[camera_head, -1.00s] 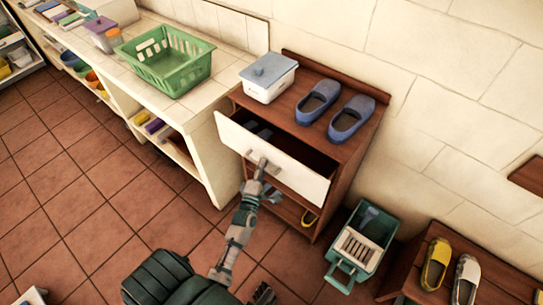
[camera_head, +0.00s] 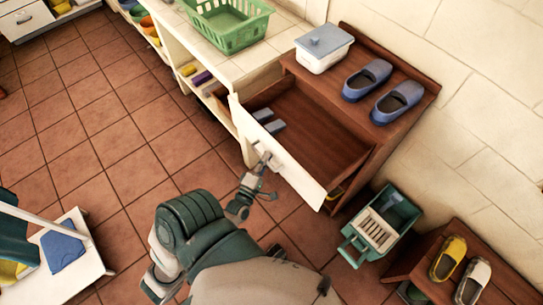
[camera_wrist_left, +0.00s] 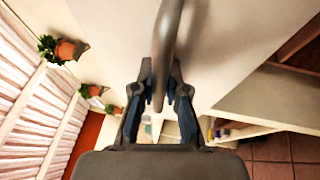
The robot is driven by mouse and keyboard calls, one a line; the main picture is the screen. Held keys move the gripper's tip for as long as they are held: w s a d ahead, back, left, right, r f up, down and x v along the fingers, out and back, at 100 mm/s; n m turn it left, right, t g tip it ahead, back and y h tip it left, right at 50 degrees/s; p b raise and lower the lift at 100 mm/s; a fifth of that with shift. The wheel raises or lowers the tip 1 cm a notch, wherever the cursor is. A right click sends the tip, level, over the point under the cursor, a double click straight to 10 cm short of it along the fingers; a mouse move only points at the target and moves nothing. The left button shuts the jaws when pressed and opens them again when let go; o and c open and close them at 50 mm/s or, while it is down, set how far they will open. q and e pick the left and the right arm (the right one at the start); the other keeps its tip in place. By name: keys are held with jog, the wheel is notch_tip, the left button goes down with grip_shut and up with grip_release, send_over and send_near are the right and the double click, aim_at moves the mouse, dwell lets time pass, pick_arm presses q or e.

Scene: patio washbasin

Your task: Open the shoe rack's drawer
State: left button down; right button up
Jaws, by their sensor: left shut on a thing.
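The brown wooden shoe rack (camera_head: 400,122) stands against the wall. Its drawer (camera_head: 312,135) is pulled well out, with its white front (camera_head: 301,181) clear of the rack and its brown inside showing. Small blue-grey things (camera_head: 270,121) lie at the drawer's left end. My left gripper (camera_head: 266,163) is shut on the drawer handle at the outer side of the front. In the left wrist view its fingers (camera_wrist_left: 160,95) are on either side of the grey curved handle (camera_wrist_left: 171,35). My right gripper does not show.
Blue shoes (camera_head: 367,80) and a lidded white box (camera_head: 323,49) sit on the rack. A green crate (camera_head: 369,232) stands on the floor to the right, near a low bench (camera_head: 438,240) with shoes. Tiled floor (camera_head: 90,140) is open at left.

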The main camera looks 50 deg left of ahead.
pick_arm(q)
jog(key=shift+s+a, duration=0.1)
jog(key=shift+a, duration=0.3)
jog(key=c, duration=1.3)
grip_release()
jog(key=shift+a, duration=0.1)
jog(key=shift+o, duration=0.6)
jog(key=shift+a+f, duration=0.2)
jog(key=shift+a, duration=0.1)
jog(key=shift+s+d+f, duration=0.1)
jog(key=shift+s+d, duration=0.1)
jog(key=shift+s, duration=0.05)
jog(key=v, duration=1.1)
jog(key=shift+s, duration=0.15)
